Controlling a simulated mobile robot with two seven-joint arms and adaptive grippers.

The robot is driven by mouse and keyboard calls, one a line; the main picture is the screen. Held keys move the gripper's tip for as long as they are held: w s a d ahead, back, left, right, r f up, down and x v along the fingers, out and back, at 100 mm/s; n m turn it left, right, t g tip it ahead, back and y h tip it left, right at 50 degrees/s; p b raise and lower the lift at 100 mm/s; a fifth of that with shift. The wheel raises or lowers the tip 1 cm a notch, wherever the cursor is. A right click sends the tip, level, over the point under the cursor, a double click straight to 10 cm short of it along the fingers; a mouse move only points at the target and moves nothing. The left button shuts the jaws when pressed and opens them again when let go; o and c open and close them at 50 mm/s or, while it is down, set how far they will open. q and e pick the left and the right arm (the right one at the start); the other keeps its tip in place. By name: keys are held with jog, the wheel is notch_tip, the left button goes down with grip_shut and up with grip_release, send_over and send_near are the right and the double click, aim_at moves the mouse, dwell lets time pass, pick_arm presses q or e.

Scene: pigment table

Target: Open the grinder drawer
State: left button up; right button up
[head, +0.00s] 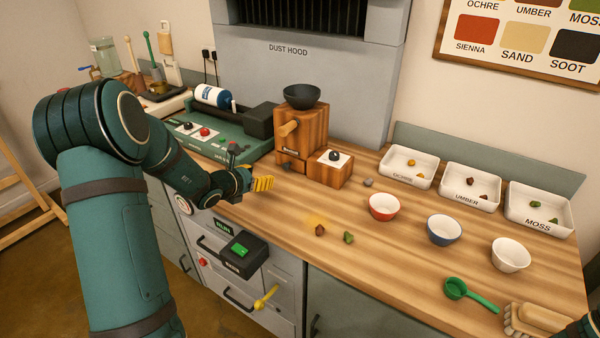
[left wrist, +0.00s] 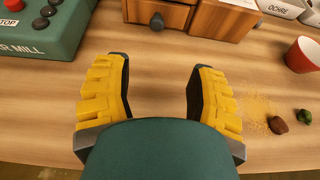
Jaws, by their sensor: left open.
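The wooden grinder (head: 314,128) stands at the back of the counter with a black bowl (head: 302,96) on top. Its drawer (head: 296,164) is low on the front and looks shut. The dark drawer knob (head: 286,167) also shows at the top of the left wrist view (left wrist: 157,21). My left gripper (head: 264,184) has yellow fingers and is open and empty over the counter, in front of the drawer. In the left wrist view the knob lies beyond the gap between the fingertips (left wrist: 158,75), apart from them. My right gripper is out of view.
A green mill (head: 228,140) stands left of the grinder. A wooden block with a black button (head: 332,168) adjoins its right. A red bowl (head: 383,207), a brown lump (head: 320,230) and a green lump (head: 348,237) lie right of my gripper. Counter between gripper and knob is clear.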

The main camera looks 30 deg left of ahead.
aim_at(285, 167)
pick_arm(q)
jog(key=shift+w+a+r, duration=0.1)
jog(key=shift+w+a, duration=0.05)
jog(key=shift+w, duration=0.35)
jog(key=b+x, duration=0.1)
jog(key=x, duration=1.2)
jog(key=shift+a, duration=0.15)
grip_shut()
